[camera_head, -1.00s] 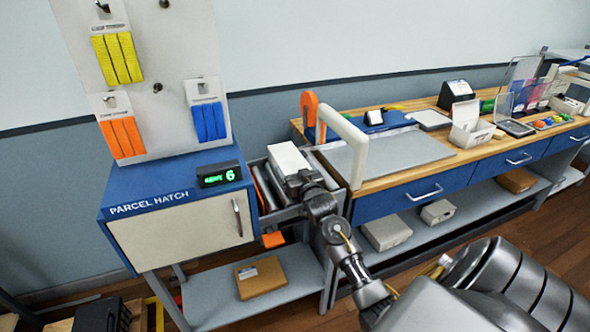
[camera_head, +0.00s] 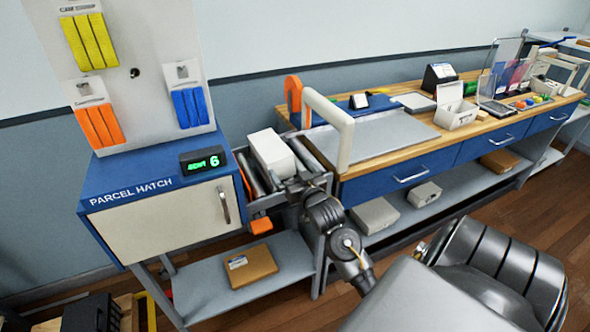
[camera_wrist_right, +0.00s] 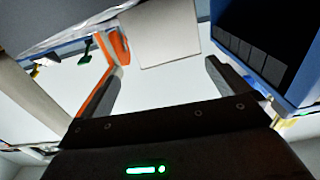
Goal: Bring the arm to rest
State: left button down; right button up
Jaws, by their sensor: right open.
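My right gripper (camera_head: 291,183) is open, over the near end of the roller conveyor beside the parcel hatch. A white box (camera_head: 272,152) lies on the rollers just beyond it. In the right wrist view the two fingers of the right gripper (camera_wrist_right: 162,74) are spread apart with nothing between them. A pale box face (camera_wrist_right: 170,36) shows beyond the fingertips, apart from them. My right arm reaches in from the lower right, its elbow low. My left gripper is not in view.
The blue parcel hatch (camera_head: 150,187) with a green display (camera_head: 206,160) stands left of the rollers (camera_head: 252,182). A white arch (camera_head: 338,128) and the wooden counter (camera_head: 400,160) stand close on the right. A brown parcel (camera_head: 250,264) lies on the shelf below. Floor is free at lower right.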

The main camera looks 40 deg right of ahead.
jog(key=shift+s+a, duration=0.2)
jog(key=shift+s, duration=0.5)
jog(key=s+a+f+n+g+y, duration=0.35)
jog(key=s+a+f+g, duration=0.35)
jog(key=s+a+f, duration=0.6)
jog(key=s+a+f+n+g+y, duration=0.1)
jog(key=s+a+f+g, duration=0.25)
jog(key=s, duration=0.35)
jog(key=s+a+f+n+g+y, duration=0.1)
jog(key=s+a+f+g+y, duration=0.15)
jog(key=s+a, duration=0.4)
jog(key=s+f+g+h, duration=0.1)
jog(key=s+f, duration=0.1)
jog(key=f, duration=1.2)
jog(key=s+f+g, duration=0.1)
jog(key=s+f, duration=0.1)
jog(key=f, duration=1.2)
jog(key=s+d+f+g, duration=0.1)
jog(key=s+d+f, duration=0.2)
jog(key=s+f, duration=1.1)
jog(key=shift+s+d+n, duration=0.35)
jog(key=shift+s, duration=0.3)
